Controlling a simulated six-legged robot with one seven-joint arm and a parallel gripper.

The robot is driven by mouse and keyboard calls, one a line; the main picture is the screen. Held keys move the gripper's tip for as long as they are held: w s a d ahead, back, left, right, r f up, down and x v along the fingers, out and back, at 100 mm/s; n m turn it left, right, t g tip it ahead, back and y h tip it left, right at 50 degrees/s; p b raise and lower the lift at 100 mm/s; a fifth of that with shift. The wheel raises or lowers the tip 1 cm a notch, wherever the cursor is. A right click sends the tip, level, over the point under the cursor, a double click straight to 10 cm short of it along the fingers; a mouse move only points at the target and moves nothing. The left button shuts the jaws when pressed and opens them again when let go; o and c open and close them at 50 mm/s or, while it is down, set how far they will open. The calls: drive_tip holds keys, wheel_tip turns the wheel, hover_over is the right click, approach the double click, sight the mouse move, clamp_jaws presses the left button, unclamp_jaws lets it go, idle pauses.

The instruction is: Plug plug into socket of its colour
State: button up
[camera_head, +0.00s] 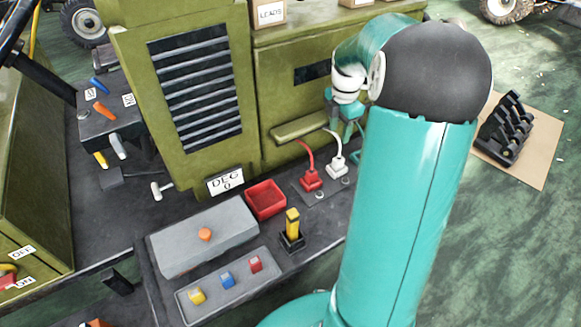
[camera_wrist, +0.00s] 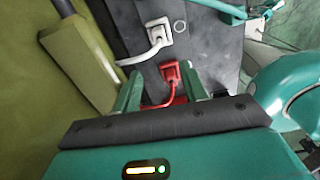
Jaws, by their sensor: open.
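A red plug (camera_head: 311,180) and a white plug (camera_head: 337,167) stand on a dark plate at the foot of the green cabinet, each with a cable in its own colour. In the wrist view the white plug (camera_wrist: 158,33) is farther out and the red plug (camera_wrist: 173,72) is nearer. My gripper (camera_wrist: 163,90) is open above the plate, its fingers apart with the red cable showing between them. It seems to hold nothing. In the head view my gripper (camera_head: 350,128) is partly hidden by my arm. I cannot make out the sockets with certainty.
A red bin (camera_head: 265,200), a yellow handle in a black base (camera_head: 292,224) and a grey box with an orange button (camera_head: 204,235) stand left of the plugs. A front panel (camera_head: 228,290) bears yellow, blue and red blocks. The green cabinet (camera_head: 190,90) rises close behind.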

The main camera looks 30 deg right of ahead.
drive_tip(key=s+a+r+m+t+h, duration=0.15)
drive_tip(key=a+r+m, duration=0.25)
drive_tip(key=a+r, duration=0.45)
drive_tip(key=s+a+r+m+t+y, duration=0.1)
drive_tip(key=s+a+m+t, duration=0.1)
drive_tip(key=s+a+m, duration=0.4)
drive_tip(key=s+a+r+m+t, duration=0.2)
drive_tip(key=s+a+m, duration=0.5)
drive_tip(key=a, duration=0.8)
drive_tip(key=shift+s+m+y, duration=0.3)
drive_tip(key=shift+s+y, duration=0.05)
drive_tip(key=shift+s, duration=0.8)
